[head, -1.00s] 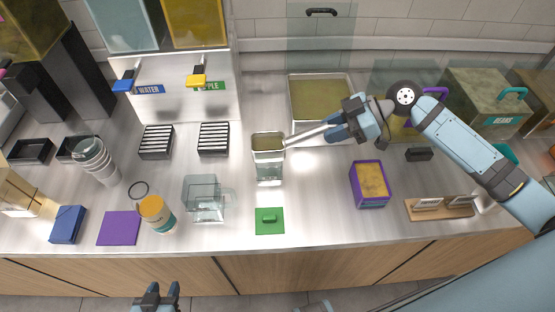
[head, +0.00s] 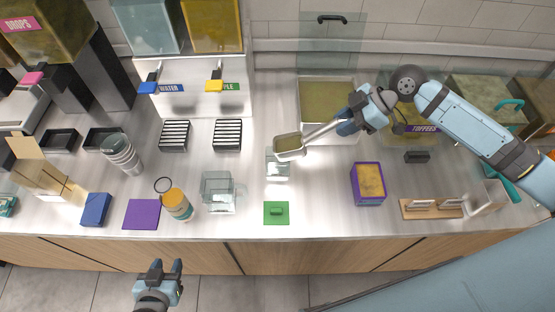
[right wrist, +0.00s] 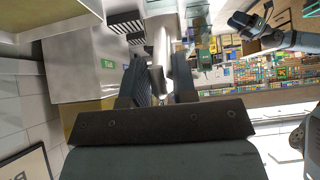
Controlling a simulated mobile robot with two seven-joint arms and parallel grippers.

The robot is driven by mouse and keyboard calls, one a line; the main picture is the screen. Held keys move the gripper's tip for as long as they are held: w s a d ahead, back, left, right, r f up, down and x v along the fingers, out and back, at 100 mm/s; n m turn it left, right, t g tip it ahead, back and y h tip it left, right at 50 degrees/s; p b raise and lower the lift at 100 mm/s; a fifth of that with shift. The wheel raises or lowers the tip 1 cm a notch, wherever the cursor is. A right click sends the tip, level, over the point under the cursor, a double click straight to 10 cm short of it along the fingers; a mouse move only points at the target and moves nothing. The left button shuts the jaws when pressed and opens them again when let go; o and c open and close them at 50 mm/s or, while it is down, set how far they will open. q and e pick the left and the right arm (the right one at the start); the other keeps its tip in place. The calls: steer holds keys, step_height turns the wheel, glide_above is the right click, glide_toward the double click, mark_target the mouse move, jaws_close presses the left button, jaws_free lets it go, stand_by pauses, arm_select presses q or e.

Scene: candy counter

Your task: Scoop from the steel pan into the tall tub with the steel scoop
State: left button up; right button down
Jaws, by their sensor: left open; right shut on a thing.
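The steel scoop (head: 289,146) is held by its handle in my right gripper (head: 346,123). Its bowl hangs above the back edge of the clear tall tub (head: 277,170) and hides part of its top. Olive-yellow stuff shows in the bowl; I cannot tell how much. The steel pan (head: 327,137) with an olive-yellow fill stands behind, left of my right gripper. In the right wrist view, the right gripper (right wrist: 161,78) is shut on the bright handle (right wrist: 160,45). My left gripper (head: 167,268) is open and empty in front of the counter.
A green lid (head: 276,213) lies in front of the tub. A clear jug (head: 218,193) stands left, and a purple-rimmed tub (head: 368,184) right. A wooden rack (head: 432,208) is further right. Black slatted trays (head: 227,135) stand back left.

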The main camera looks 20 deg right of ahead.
steer(key=shift+r, duration=0.1)
steer(key=r+p, duration=0.1)
steer(key=r+h+p, duration=0.1)
steer(key=shift+w+a+p, duration=0.1)
steer(key=shift+a+p, duration=0.25)
steer(key=shift+a, duration=0.05)
steer(key=shift+w+a+h, duration=0.15)
steer(key=shift+a+h, duration=0.15)
steer(key=shift+a, duration=0.05)
steer(key=shift+w+a+r+g+h+b, duration=0.1)
steer(key=shift+a+r+g+h+b, duration=0.1)
steer(key=shift+a+r+h, duration=0.25)
steer(key=shift+w+a+r+g+h+b, duration=0.1)
steer(key=shift+a+r+g+h, duration=0.15)
steer(key=shift+r+h, duration=0.25)
steer(key=shift+a+r+h, duration=0.25)
steer(key=shift+r, duration=0.3)
steer(key=shift+a+r, duration=0.1)
steer(key=shift+a, duration=0.15)
steer(key=shift+d, duration=0.1)
